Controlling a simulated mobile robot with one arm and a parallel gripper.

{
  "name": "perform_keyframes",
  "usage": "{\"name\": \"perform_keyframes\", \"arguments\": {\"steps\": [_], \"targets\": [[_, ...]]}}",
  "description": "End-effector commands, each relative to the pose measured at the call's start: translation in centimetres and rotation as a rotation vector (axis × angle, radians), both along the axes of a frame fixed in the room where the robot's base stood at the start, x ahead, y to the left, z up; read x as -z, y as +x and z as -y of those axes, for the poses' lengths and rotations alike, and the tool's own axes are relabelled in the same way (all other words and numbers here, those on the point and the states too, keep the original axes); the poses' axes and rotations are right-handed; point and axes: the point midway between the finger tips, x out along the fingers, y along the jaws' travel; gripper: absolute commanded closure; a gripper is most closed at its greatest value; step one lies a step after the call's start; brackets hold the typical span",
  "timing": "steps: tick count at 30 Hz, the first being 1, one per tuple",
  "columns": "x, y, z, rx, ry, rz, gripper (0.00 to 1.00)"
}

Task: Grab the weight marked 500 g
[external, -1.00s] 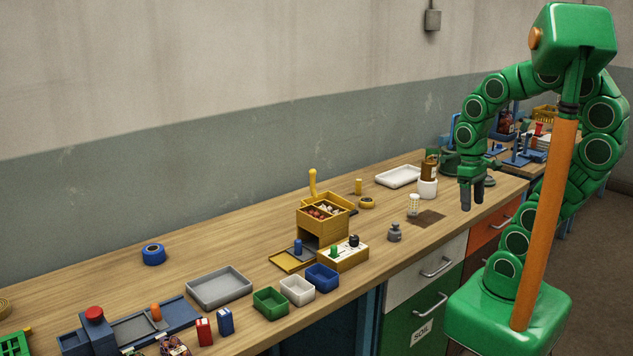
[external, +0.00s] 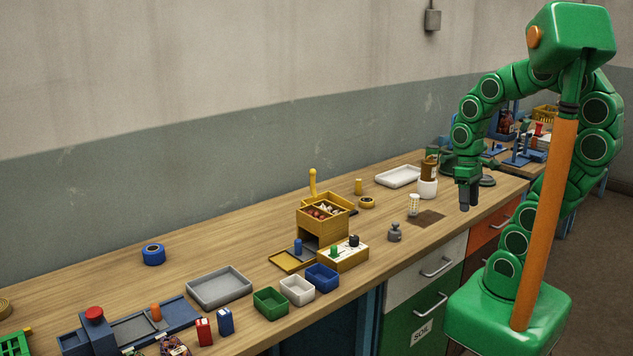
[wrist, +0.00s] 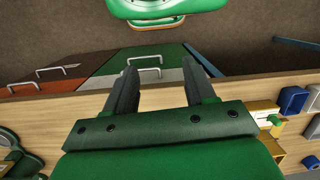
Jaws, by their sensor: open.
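A small grey metal weight with a knob on top (external: 394,233) stands upright near the front edge of the workbench in the external view. Its marking is too small to read. My gripper (external: 468,207) hangs to the right of the weight, above the bench's front edge, pointing down and apart from it. In the wrist view my gripper (wrist: 161,82) is open, with nothing between its two dark fingers. The weight does not show in the wrist view.
A salt-shaker-like jar (external: 413,206) and a brown patch (external: 428,217) lie close to the weight. A white pot with a brown jar (external: 428,188) stands behind. A yellow box (external: 343,256) is to the left. Bare bench surrounds the weight.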

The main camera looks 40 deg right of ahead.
Motion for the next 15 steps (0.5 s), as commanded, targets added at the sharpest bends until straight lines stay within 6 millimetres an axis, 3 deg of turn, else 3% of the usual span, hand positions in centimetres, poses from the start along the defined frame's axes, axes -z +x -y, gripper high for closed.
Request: {"name": "perform_keyframes", "arguments": {"steps": [15], "targets": [[3.5, 6.0, -3.3, -0.492, 0.42, 0.01, 0.45]]}}
